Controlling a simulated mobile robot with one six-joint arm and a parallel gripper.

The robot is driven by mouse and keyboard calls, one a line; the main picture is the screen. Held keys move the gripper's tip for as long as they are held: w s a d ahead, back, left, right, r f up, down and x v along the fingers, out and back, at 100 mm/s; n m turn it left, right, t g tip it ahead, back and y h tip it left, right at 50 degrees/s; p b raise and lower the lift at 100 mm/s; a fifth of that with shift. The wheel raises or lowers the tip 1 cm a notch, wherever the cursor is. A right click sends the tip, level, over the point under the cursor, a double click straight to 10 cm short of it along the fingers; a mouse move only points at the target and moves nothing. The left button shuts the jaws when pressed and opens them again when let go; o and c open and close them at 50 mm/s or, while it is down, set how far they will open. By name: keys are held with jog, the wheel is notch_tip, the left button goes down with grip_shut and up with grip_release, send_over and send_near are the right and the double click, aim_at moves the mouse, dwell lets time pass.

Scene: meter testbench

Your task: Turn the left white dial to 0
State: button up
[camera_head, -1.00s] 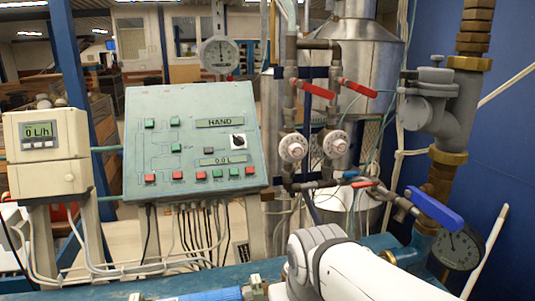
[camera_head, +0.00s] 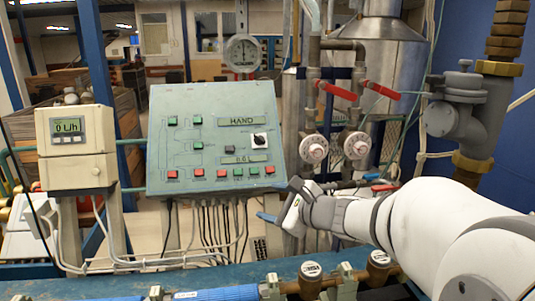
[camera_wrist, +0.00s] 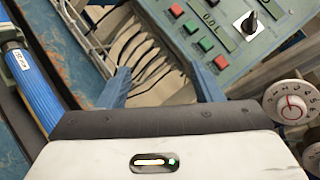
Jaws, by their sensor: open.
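The left white dial (camera_head: 314,149) is a round knob with marks on its rim, mounted on the pipework right of the green control panel. A matching right white dial (camera_head: 357,145) is beside it. In the wrist view the left dial (camera_wrist: 291,103) shows at the right edge, with a red mark on its face; a second dial (camera_wrist: 313,157) is cut off below it. My gripper (camera_head: 280,200) is open and empty, in front of the panel's lower right corner, below and left of the left dial and apart from it. Its two blue fingers (camera_wrist: 158,70) are spread in the wrist view.
The control panel (camera_head: 215,135) with buttons and a black switch stands left of the dials. Red levers (camera_head: 335,91) stick out above them. Cables hang below the panel. A blue bench with pipes and brass fittings (camera_head: 311,270) runs along the front.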

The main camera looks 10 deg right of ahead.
jog(key=w+d+r+m+t+h, duration=0.2)
jog(key=w+d+m+t+h, duration=0.1)
jog(key=w+d+m, duration=0.3)
jog(key=m+t+h, duration=0.3)
jog(key=m+h, duration=0.2)
jog(key=m, duration=0.4)
send_near(318, 154)
jog(key=w+p, duration=0.3)
jog(key=w, duration=0.5)
jog(key=shift+r, duration=0.15)
jog(key=shift+c, duration=0.6)
